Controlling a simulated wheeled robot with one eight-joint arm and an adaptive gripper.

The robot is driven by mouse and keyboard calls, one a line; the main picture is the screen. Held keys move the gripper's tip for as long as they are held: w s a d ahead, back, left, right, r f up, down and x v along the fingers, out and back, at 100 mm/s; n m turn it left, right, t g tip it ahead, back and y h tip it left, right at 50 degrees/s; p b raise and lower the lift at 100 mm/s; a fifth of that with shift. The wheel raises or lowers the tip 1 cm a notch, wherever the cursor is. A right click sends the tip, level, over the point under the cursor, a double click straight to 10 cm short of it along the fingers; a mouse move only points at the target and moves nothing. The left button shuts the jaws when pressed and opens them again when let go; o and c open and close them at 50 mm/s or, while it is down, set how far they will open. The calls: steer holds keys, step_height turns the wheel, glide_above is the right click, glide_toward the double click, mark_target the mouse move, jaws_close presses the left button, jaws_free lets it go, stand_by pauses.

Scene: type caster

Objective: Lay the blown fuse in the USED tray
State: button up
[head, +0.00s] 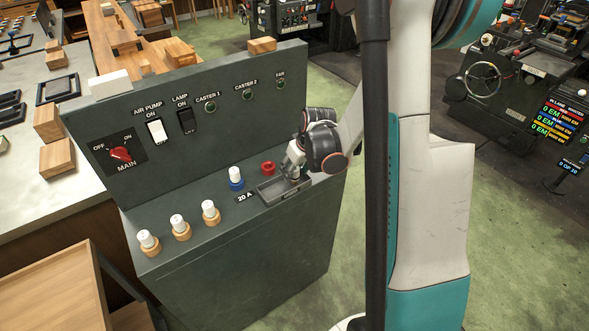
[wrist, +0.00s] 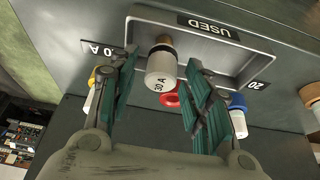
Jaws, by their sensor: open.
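The blown fuse (wrist: 160,70), a white cylinder marked 30 A with a brass-coloured end, is between my fingers in the wrist view, with that end over the USED tray (wrist: 255,62). I cannot tell whether it touches the tray floor. My gripper (wrist: 160,90) is open, with a finger on either side of the fuse. In the head view my gripper (head: 293,172) is low over the right part of the grey tray (head: 270,189). The fuse is not clear there.
An empty-looking red socket (head: 268,168) is behind the tray. A blue-collared fuse (head: 236,178) stands left of it; a yellow-collared one (wrist: 93,92) shows in the wrist view. Several white fuses in wooden holders (head: 180,228) stand at the left. The switch panel (head: 225,115) rises behind.

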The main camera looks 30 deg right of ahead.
steer(key=p+v, duration=0.2)
steer(key=v, duration=0.9)
steer(key=shift+p, duration=0.35)
